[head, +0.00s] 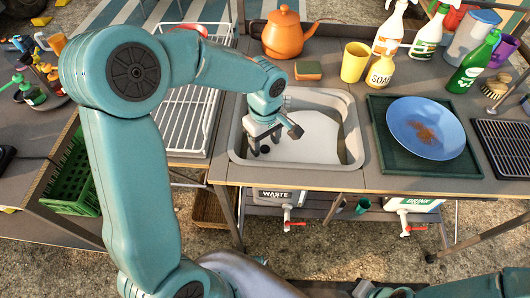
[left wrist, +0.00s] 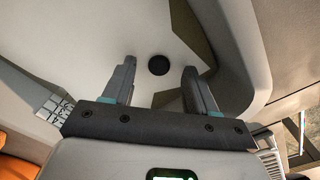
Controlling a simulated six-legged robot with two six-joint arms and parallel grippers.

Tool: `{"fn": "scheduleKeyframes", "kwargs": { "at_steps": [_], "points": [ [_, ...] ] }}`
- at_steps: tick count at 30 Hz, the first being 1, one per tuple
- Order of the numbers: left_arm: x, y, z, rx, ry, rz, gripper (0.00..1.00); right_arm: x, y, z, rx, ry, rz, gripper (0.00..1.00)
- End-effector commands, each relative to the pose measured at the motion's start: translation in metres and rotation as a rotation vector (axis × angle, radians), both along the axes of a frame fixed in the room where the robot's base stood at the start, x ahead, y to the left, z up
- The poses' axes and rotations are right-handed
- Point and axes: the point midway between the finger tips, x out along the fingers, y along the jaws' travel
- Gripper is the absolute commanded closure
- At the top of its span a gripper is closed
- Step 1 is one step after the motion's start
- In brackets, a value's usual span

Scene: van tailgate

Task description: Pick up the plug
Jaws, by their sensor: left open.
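A small dark round disc (left wrist: 158,65) lies on the pale floor of the sink; I cannot tell for sure whether it is the plug or the drain opening. In the head view, a dark spot (head: 264,149) shows beside my gripper's fingers, partly crowded by them. My left gripper (head: 275,141) points down into the sink basin (head: 351,130). Its fingers are apart with nothing between them. In the left wrist view, the disc appears between and beyond the fingertips (left wrist: 160,70), not touching them. My right gripper does not show.
A white dish rack (head: 187,118) stands left of the sink. Behind the sink are an orange kettle (head: 284,36), a sponge (head: 308,70), a yellow cup (head: 354,62) and a soap bottle (head: 381,72). A blue plate (head: 425,127) lies on a green tray (head: 395,164) at right.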

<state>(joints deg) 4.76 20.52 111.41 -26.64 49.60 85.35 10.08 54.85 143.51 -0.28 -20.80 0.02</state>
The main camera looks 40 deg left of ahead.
Motion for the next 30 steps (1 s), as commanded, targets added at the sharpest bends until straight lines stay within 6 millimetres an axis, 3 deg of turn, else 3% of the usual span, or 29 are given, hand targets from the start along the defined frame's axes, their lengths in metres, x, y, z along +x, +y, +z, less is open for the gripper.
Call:
{"fn": "scheduleKeyframes", "kwargs": {
  "at_steps": [3,11,16,17,26,30],
  "points": [
    [0.001,0.001,-0.015,0.000,0.002,0.001,0.43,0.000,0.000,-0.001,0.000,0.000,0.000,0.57],
    [0.001,0.001,-0.017,-0.001,-0.002,0.001,0.43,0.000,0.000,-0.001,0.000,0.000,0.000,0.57],
    [0.001,0.001,-0.017,0.000,-0.001,0.001,0.95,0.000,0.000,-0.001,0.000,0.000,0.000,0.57],
    [0.001,0.001,-0.017,0.000,-0.001,0.001,1.00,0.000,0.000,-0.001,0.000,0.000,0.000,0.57],
    [0.001,0.001,-0.016,0.000,-0.002,0.001,1.00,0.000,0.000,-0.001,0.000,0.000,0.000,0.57],
    [0.002,0.001,-0.006,0.001,-0.003,0.001,1.00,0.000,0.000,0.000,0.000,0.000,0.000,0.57]
  ]
}}
